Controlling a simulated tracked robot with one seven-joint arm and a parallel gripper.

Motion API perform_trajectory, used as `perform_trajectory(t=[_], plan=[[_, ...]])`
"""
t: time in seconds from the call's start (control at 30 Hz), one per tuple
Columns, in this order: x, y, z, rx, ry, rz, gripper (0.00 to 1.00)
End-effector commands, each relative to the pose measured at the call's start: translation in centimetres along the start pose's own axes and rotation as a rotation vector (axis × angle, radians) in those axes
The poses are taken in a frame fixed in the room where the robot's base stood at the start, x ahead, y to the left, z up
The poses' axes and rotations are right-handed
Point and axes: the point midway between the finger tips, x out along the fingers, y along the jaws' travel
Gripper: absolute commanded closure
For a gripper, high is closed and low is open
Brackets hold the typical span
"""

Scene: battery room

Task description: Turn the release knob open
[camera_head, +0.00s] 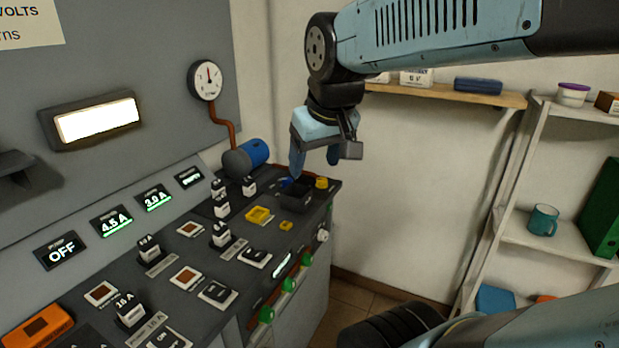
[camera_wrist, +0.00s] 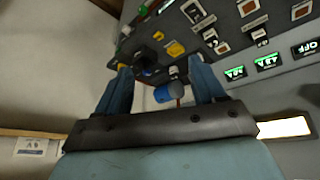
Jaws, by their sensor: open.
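My gripper (camera_head: 314,162) is open and empty, pointing down above the far end of the dark console top (camera_head: 205,245). In the wrist view its two blue fingers (camera_wrist: 165,75) are spread apart with nothing between their tips. A round white knob (camera_head: 323,235) sits on the console's front side, near the far right corner; it is small in the wrist view (camera_wrist: 126,30). It is below my gripper and apart from it. No label shows which control is the release knob. A round yellow cap (camera_head: 321,183) stands at the far corner, beside a dark open box (camera_head: 294,195).
Several black switches and a yellow block (camera_head: 259,215) rise from the console. Green handles (camera_head: 289,284) line its front.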

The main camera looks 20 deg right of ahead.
Motion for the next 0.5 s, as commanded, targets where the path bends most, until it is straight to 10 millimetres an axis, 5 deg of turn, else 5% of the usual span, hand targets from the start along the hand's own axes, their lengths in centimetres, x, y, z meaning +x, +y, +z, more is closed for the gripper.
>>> perform_trajectory(t=[0.5], plan=[[5.3,5.8,-14.3,-0.275,-0.161,0.017,0.31]])
